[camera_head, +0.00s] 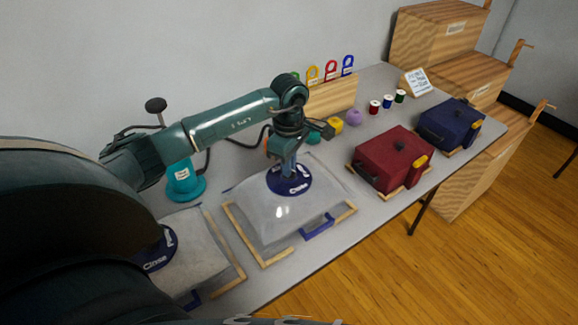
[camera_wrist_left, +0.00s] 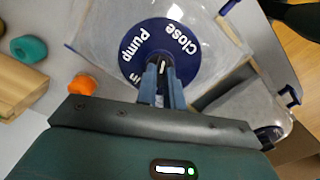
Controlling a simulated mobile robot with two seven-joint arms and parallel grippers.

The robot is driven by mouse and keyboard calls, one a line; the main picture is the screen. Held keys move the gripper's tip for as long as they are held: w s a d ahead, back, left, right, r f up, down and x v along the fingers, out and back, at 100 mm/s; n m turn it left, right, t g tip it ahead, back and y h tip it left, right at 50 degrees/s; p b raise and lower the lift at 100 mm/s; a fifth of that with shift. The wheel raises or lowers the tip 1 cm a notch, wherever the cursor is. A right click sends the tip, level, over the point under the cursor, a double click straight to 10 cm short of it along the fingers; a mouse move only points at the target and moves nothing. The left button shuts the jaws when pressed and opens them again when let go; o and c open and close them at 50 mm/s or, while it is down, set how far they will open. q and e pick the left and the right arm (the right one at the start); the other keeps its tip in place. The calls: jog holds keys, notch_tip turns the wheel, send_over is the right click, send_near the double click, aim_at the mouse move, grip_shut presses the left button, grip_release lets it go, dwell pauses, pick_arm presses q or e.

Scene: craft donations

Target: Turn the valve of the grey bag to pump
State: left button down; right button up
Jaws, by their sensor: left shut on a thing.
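A pale grey, see-through bag (camera_head: 268,212) lies in a wooden corner frame in the middle of the table. Its round blue valve dial (camera_head: 297,187) is on top. In the left wrist view the dial (camera_wrist_left: 187,52) shows the words Pump, Close and one ending in "in". My left gripper (camera_head: 287,172) points down over the dial and is shut on the valve's knob, mostly hidden between the fingers (camera_wrist_left: 163,78). A white mark shows at the fingertips. A second greyish bag (camera_head: 185,262) with a similar dial is partly hidden behind my left arm. My right gripper is not in view.
A teal pump (camera_head: 184,184) stands behind the bags, with a dark hose. A red case (camera_head: 392,158) and a blue case (camera_head: 450,122) sit to the right. Spools (camera_head: 387,101) and a wooden rack (camera_head: 331,95) stand at the back. Wooden boxes (camera_head: 440,40) are beyond.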

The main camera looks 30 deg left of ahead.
pick_arm(q)
jog(key=n+b, duration=0.1)
jog(key=n, duration=1.1)
jog(key=shift+n+b, duration=0.3)
jog(key=shift+b, duration=0.1)
dwell(0.3)
jog(key=c, duration=1.5)
grip_release()
jog(key=shift+r, duration=0.1)
notch_tip(320, 180, up, 13)
jog(key=b, duration=0.1)
jog(key=shift+d, duration=0.1)
